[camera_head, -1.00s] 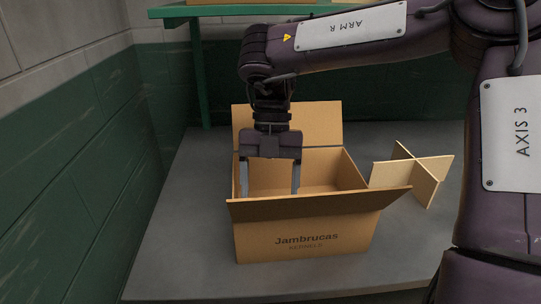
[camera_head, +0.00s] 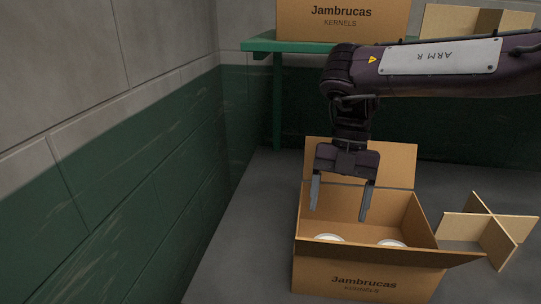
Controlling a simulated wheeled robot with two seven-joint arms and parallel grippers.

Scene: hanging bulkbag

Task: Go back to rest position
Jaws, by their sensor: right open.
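My right gripper (camera_head: 339,200) hangs above the open cardboard box (camera_head: 352,279) labelled Jambrucas Kernels, its fingers pointing down. The fingers are apart with nothing between them. The box stands on the grey surface with its back and front flaps folded out. Inside it, near the front wall, the tops of two white round items show, one on the left (camera_head: 328,238) and one on the right (camera_head: 391,243); most of each is hidden by the front wall. My left gripper is out of the picture.
A cardboard cross divider (camera_head: 474,229) stands right of the box on the grey surface (camera_head: 240,250). Behind is a green shelf (camera_head: 262,45) carrying another Jambrucas box (camera_head: 341,20). A grey and green block wall (camera_head: 125,190) closes off the left side.

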